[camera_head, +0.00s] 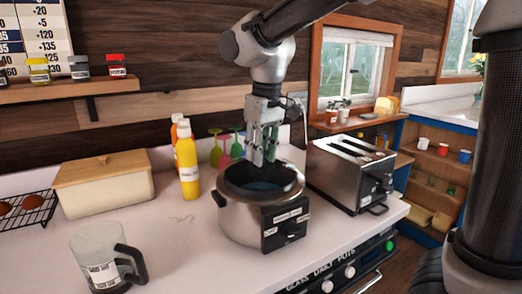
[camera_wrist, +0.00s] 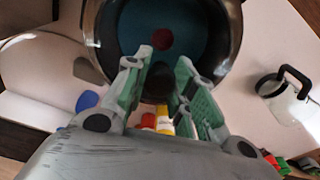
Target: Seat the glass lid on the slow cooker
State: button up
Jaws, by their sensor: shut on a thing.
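The slow cooker (camera_head: 240,217) is a silver pot with a dark rim and a black front panel, upright on the white counter. My gripper (camera_head: 260,160) points down over its mouth, the green-padded fingers close together. It is shut on the glass lid (camera_wrist: 195,35), a bluish see-through disc at the cooker's mouth. In the wrist view my gripper (camera_wrist: 160,80) has a dark piece between its fingers, probably the lid's knob. The fingers partly hide the lid. I cannot tell whether the lid's edge touches the cooker's rim all round.
A toaster (camera_head: 345,175) stands close on the right. A yellow bottle (camera_head: 187,162) and coloured glasses (camera_head: 217,150) stand behind. A bread box (camera_head: 103,185), a wire rack (camera_head: 28,212) and a glass jug (camera_head: 100,255) are to the left. The counter's front left is partly clear.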

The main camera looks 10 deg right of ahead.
jog(key=shift+f, duration=0.1)
jog(key=o, duration=1)
jog(key=shift+r, duration=3.5)
